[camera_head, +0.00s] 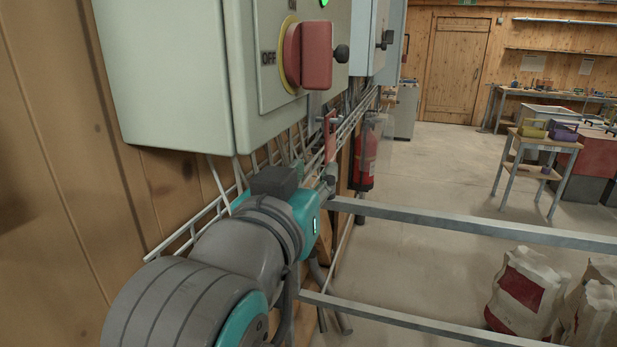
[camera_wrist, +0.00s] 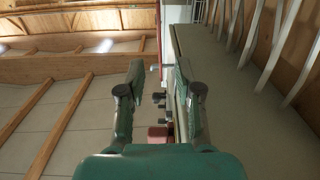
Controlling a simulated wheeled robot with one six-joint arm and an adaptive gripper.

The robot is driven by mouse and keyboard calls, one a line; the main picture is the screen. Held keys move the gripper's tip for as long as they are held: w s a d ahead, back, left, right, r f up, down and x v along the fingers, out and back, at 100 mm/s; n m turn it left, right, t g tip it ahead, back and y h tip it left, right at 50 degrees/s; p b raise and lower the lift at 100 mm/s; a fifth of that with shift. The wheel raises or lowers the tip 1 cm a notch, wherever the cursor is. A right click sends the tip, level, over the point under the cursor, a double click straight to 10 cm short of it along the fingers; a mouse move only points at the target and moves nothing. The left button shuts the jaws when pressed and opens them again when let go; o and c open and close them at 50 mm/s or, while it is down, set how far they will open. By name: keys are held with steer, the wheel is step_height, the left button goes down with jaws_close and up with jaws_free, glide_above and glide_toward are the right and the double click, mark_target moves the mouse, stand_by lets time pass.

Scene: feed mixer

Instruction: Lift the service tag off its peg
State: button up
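The service tag (camera_head: 330,137) looks like a narrow red strip hanging below the grey control cabinet, seen nearly edge-on in the head view. Its peg is too small to make out clearly. My gripper (camera_wrist: 160,72) shows in the wrist view with its two green fingers apart and nothing held between them. In the head view, my grey and teal arm is below the cabinet, and its wrist hides most of the gripper. A thin red strip shows beyond the fingertips in the wrist view; I cannot tell whether it is the tag.
The grey cabinet (camera_head: 175,75) carries a red rotary switch (camera_head: 316,55) marked OFF. A white wire cable tray (camera_head: 205,212) runs along the wooden wall. A fire extinguisher (camera_head: 366,157) is behind the tag.

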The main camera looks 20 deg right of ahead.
mark_target(326, 157)
steer(key=x, duration=1)
jaws_close()
